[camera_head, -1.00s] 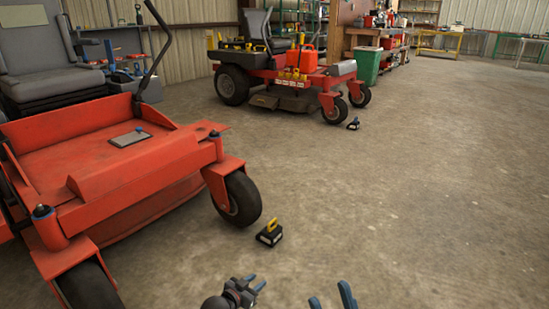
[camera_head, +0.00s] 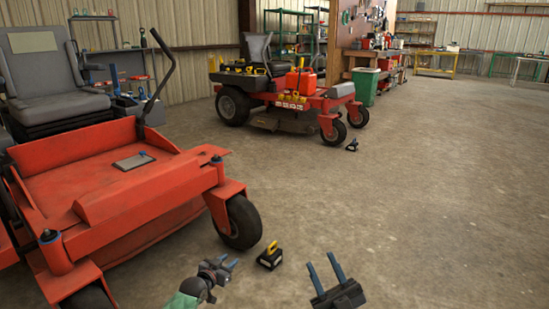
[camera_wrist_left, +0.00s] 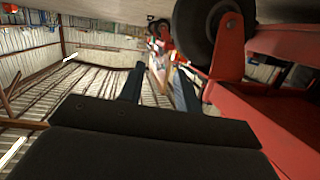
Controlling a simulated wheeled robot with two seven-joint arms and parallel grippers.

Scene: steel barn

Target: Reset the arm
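My left gripper (camera_head: 228,262) is low in the head view, in front of the near red mower (camera_head: 135,190). Its two blue fingers stand apart with nothing between them. They also show apart in the left wrist view (camera_wrist_left: 160,85), where the mower's black front wheel (camera_wrist_left: 212,35) and red frame fill the right side. My right gripper (camera_head: 321,264) is at the bottom centre over bare floor. Its two blue fingers point up the picture, apart and empty. A small black box with a yellow handle (camera_head: 270,256) shows between the two grippers, touching neither in the picture.
A second red mower (camera_head: 285,105) with a red fuel can (camera_head: 301,84) stands farther back. A small dark object (camera_head: 352,145) lies by its front wheel. A green bin (camera_head: 365,88) and workbenches stand behind. The concrete floor on the right (camera_head: 450,200) is clear.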

